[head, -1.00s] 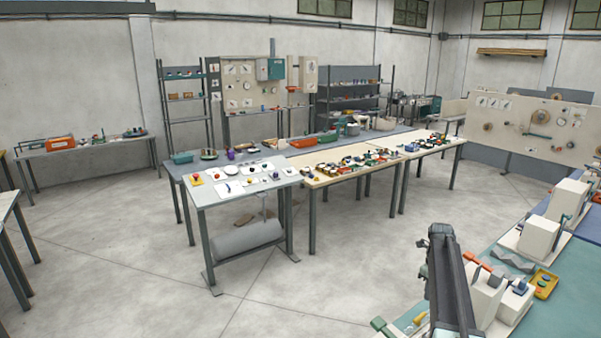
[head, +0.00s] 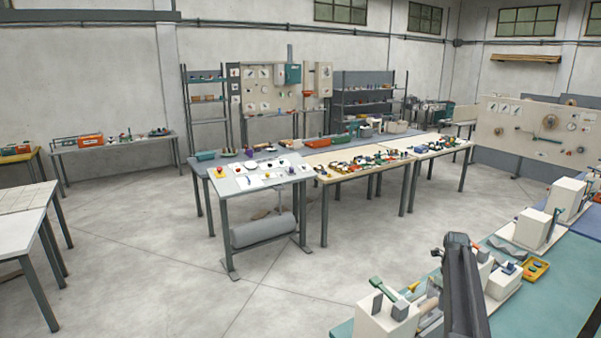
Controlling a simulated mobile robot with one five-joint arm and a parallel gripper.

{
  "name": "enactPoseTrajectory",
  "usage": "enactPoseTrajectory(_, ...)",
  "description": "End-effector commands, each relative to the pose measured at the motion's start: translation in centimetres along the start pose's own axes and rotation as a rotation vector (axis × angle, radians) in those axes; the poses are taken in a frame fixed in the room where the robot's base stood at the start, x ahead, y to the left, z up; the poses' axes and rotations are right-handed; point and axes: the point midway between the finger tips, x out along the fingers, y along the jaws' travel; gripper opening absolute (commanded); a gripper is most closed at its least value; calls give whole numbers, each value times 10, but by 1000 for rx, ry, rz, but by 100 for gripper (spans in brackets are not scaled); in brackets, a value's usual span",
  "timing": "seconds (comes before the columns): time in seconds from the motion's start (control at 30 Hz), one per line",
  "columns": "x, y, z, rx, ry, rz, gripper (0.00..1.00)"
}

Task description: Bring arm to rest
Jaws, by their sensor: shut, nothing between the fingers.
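My arm (head: 463,285) shows in the head view as a dark link rising from the bottom edge, right of the middle. Its far end (head: 456,240) stands in front of the teal-topped bench at the right. I cannot make out any gripper fingers there, so my gripper is not visible. Nothing is seen held at the end of the link.
The teal bench (head: 548,292) carries white machine blocks (head: 537,229) and an orange tray (head: 535,270) close to my arm. A grey table (head: 262,196) with small parts stands ahead, with a wooden-topped table (head: 334,172) beside it. The concrete floor (head: 150,270) at left-centre is clear.

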Motion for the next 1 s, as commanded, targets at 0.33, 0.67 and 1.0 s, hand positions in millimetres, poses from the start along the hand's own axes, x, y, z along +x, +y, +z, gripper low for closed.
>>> enactPoseTrajectory(0.33,32,69,16,-380,-5,-2,0)
enactPoseTrajectory(0.67,84,177,22,-1049,-11,-9,0)
enactPoseTrajectory(1.0,173,353,-6,-2272,-15,-32,0)
